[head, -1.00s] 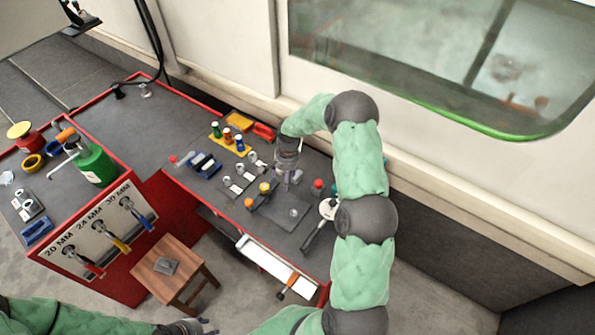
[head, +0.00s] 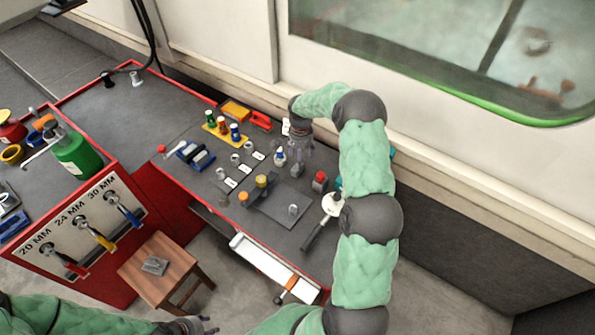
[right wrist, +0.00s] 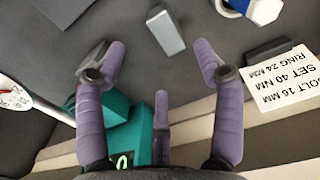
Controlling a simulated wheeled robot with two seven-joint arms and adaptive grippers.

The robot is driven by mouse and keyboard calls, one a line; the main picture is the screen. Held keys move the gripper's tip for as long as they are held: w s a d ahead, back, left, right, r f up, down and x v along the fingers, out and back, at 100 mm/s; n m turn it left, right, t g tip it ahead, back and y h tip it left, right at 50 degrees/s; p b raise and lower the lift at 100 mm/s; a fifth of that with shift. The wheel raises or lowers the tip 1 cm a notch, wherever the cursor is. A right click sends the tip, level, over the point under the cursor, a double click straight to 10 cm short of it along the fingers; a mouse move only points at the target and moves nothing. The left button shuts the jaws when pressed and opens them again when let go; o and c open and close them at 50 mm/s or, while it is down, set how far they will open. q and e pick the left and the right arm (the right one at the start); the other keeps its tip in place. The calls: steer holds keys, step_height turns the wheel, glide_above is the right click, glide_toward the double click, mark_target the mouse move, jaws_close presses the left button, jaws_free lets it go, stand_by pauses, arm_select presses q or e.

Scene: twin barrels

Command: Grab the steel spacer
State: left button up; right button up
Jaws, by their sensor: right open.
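A grey metal block, which looks like the steel spacer (right wrist: 166,30), lies on the dark bench top in the right wrist view. It is ahead of my right gripper (right wrist: 158,62), beyond the gap between its purple fingers and apart from them. This gripper is open and empty. In the head view my right gripper (head: 299,168) hangs over the back of the bench, and I cannot clearly make out the block beneath it. My left gripper (head: 206,325) is at the bottom edge of the head view, away from the bench, and only partly visible.
A teal object (right wrist: 128,130) lies close under the right fingers. A dial wrench (head: 331,205), red-topped piece (head: 320,178), blue-and-white item (head: 280,156) and printed card (right wrist: 278,82) stand around. The wall is close behind. A wooden stool (head: 165,285) stands in front.

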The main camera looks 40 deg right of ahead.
steer(key=f+b, duration=0.1)
steer(key=f, duration=0.6)
steer(key=shift+w+a+f+b, duration=0.1)
steer(key=shift+w+f+b, duration=0.1)
steer(key=shift+f+b, duration=0.15)
steer(key=shift+r, duration=0.1)
steer(key=shift+c, duration=0.3)
jaws_close()
